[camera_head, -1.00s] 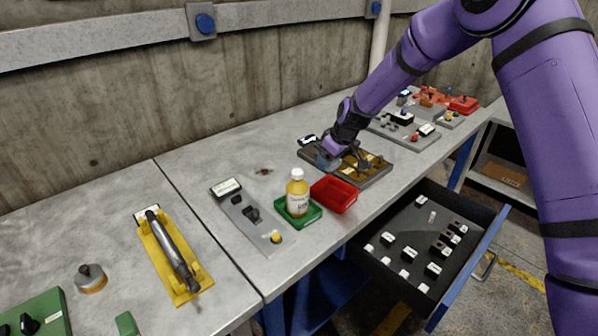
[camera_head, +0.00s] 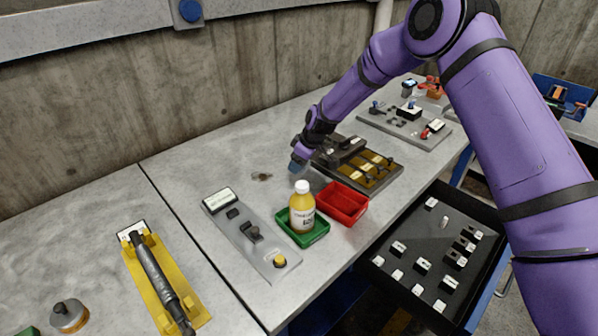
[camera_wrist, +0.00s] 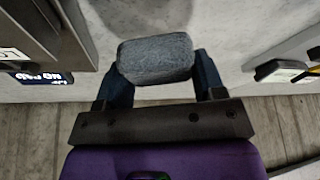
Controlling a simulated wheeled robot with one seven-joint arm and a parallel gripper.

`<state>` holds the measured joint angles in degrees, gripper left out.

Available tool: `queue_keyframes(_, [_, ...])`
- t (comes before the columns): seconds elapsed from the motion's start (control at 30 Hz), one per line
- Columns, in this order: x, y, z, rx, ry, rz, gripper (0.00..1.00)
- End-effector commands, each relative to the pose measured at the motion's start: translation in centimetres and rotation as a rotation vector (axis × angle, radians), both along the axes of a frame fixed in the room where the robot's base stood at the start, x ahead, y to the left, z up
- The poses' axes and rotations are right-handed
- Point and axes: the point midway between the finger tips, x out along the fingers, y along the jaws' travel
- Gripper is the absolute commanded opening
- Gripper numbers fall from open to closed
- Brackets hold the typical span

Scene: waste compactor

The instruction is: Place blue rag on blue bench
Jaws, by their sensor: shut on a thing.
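My gripper (camera_head: 297,166) is shut on the blue rag, a small rounded grey-blue pad (camera_wrist: 155,60). In the wrist view the rag sits between the two dark fingers (camera_wrist: 153,78), with pale tabletop behind it. In the head view my gripper is above the grey table, left of a dark fixture and behind the yellow bottle; the rag is hard to make out there. A blue stand or tray (camera_head: 566,94) is at the far right on another surface; I cannot tell whether it is the blue bench.
A yellow bottle (camera_head: 302,211) stands in a green tray (camera_head: 318,234) beside a red tray (camera_head: 342,203). A dark fixture with brass parts (camera_head: 372,166) is right of my gripper. An open drawer (camera_head: 436,222) sticks out at the right. Table left of my gripper is mostly clear.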

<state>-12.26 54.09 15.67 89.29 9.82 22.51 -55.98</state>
Motion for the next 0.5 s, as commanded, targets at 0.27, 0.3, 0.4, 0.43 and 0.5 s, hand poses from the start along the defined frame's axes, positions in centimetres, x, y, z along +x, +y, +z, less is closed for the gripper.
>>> queue_keyframes(0.27, [0.0, 0.0, -2.9, -0.001, 0.000, 0.000, 0.40])
queue_keyframes(0.3, [0.0, 0.0, -3.4, -0.001, 0.000, 0.000, 0.40])
queue_keyframes(0.4, [0.0, 0.0, -4.1, 0.000, -0.002, 0.000, 0.40])
queue_keyframes(0.43, [0.1, 0.0, -4.1, 0.000, -0.002, 0.000, 0.40])
queue_keyframes(0.5, [0.1, 0.0, -4.1, 0.000, -0.002, 0.000, 0.40])
